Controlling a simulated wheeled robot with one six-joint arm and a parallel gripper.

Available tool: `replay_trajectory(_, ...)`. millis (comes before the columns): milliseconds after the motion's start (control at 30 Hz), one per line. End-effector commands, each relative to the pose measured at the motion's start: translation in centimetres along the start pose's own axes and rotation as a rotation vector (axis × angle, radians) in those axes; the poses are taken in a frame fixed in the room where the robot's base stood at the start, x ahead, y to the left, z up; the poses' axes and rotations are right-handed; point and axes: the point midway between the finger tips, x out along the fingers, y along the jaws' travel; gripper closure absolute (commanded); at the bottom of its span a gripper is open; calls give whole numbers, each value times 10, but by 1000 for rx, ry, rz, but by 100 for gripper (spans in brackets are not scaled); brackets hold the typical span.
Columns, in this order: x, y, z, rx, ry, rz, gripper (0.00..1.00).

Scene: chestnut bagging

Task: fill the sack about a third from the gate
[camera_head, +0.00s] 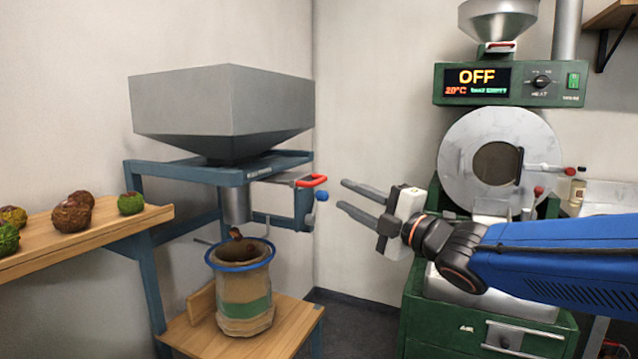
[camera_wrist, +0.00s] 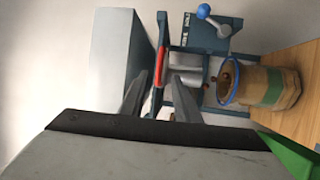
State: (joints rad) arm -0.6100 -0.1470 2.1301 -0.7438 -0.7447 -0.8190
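The sack (camera_head: 244,308), tan with a green band, stands upright under the hopper spout (camera_head: 236,206). A blue ring (camera_head: 240,267) holds its mouth open. A few brown chestnuts (camera_head: 236,233) show between spout and sack mouth; how full the sack is inside cannot be seen. The red gate handle (camera_head: 313,181) sticks out below the grey hopper (camera_head: 225,105). My gripper (camera_head: 343,195) is open and empty, just right of the handle and apart from it. In the wrist view the red handle (camera_wrist: 158,67) lies ahead, between the fingertips; the sack (camera_wrist: 268,88) is at right.
A blue-knobbed lever (camera_head: 321,196) sits just below the red handle. The sack stands on a wooden shelf (camera_head: 285,325). Left, a wooden board (camera_head: 100,232) carries several burrs. A green roaster (camera_head: 490,165), its display reading OFF, stands behind my arm at right.

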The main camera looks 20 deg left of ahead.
Motion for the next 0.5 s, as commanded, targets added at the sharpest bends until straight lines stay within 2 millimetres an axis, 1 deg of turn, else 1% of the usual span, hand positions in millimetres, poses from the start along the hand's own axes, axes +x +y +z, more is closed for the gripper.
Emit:
replay_trajectory(33,10,-1,0,1,1,-1,71)
replay_trajectory(300,58,-1,0,0,2,-1,71)
replay_trajectory(500,86,0,0,1,0,0,71)
